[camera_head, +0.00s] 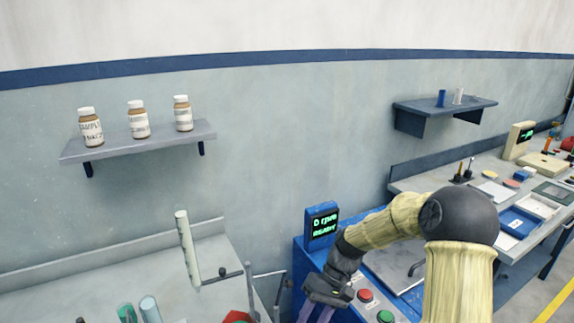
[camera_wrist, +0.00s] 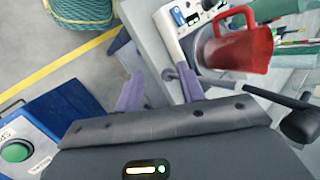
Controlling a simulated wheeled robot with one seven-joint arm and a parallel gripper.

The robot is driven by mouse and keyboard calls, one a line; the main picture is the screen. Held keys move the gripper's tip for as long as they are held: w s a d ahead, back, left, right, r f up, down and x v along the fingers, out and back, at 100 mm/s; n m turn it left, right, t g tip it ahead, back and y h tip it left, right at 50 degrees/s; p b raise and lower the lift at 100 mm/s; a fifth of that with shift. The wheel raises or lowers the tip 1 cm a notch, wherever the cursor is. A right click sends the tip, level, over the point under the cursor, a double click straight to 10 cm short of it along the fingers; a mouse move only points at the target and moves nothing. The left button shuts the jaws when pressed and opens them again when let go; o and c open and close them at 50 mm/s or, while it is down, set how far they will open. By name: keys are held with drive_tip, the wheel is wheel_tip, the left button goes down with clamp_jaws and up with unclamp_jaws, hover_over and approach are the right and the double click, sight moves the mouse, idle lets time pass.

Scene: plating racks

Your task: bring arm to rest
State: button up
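My arm (camera_head: 460,270) comes up from the lower right in the head view and bends down to the left. My gripper (camera_head: 316,312) hangs at the front left edge of the blue machine, cut off by the bottom of the frame. In the wrist view my gripper (camera_wrist: 160,84) shows two purple fingers spread apart with nothing between them. The gripper is open and empty. The floor and a grey bench side lie beyond the fingers.
The blue machine (camera_head: 313,258) has a lit screen (camera_head: 324,224) and red and green buttons close to my arm. A red jug (camera_wrist: 240,48) stands beyond my fingers. A shelf with bottles (camera_head: 138,118) is on the wall. A cluttered bench (camera_head: 410,184) is at right.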

drive_tip(key=s+d+r+m+t+h, duration=0.3)
drive_tip(key=s+d+r+t+h, duration=0.2)
drive_tip(key=s+d+t, duration=0.2)
drive_tip(key=s+d, duration=0.2)
drive_tip(key=s, duration=0.1)
drive_tip(key=shift+s+r+t, duration=0.15)
drive_tip(key=shift+s+t, duration=0.1)
drive_tip(key=shift+t, duration=0.05)
drive_tip(key=shift+w, duration=0.1)
